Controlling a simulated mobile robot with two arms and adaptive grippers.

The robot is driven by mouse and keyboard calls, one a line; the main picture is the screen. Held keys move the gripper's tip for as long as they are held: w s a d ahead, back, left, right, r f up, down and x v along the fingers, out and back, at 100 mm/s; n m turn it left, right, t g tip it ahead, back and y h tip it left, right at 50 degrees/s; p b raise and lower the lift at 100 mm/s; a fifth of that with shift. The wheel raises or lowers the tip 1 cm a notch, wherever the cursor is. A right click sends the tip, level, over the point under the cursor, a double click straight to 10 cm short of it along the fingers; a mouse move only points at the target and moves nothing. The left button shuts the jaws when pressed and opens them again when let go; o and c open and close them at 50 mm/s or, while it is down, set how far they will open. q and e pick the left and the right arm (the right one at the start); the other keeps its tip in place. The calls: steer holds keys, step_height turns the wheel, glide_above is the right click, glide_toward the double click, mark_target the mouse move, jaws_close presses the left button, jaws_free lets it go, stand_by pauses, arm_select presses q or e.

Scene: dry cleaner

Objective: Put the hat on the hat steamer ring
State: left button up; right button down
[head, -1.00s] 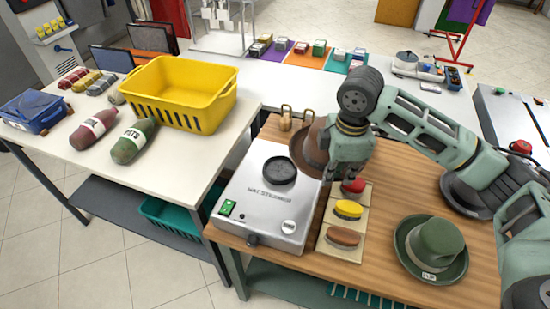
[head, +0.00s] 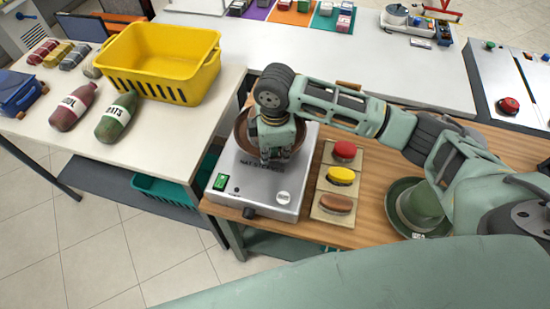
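The brown hat (head: 241,135) is over the silver hat steamer (head: 228,181), mostly covered by my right gripper, with its brim showing at the sides. My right gripper (head: 274,160) points down at the hat and appears shut on it; its finger contact is largely hidden. The black steamer ring is hidden under the hat and gripper, so I cannot tell whether the hat touches it. A green hat (head: 425,204) lies on the wooden table (head: 376,165) at the right, partly behind my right arm. My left gripper is out of view.
Right of the steamer are a red brush (head: 344,151), a yellow brush (head: 341,175) and a brown brush (head: 337,204).

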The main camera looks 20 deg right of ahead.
mark_target(275, 160)
steer(key=f+p, duration=0.1)
steer(key=f, duration=0.2)
steer(key=shift+s+f, duration=0.15)
steer(key=shift+s, duration=0.05)
steer(key=shift+f, duration=0.2)
steer(key=shift+w, duration=0.1)
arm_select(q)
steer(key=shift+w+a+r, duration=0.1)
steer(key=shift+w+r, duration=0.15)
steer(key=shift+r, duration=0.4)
arm_select(e)
steer(key=c, duration=2)
jaws_free()
steer(key=shift+f, duration=0.1)
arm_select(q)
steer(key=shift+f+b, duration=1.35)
arm_select(e)
steer(key=shift+s+r, duration=0.2)
steer(key=shift+r, duration=5.9)
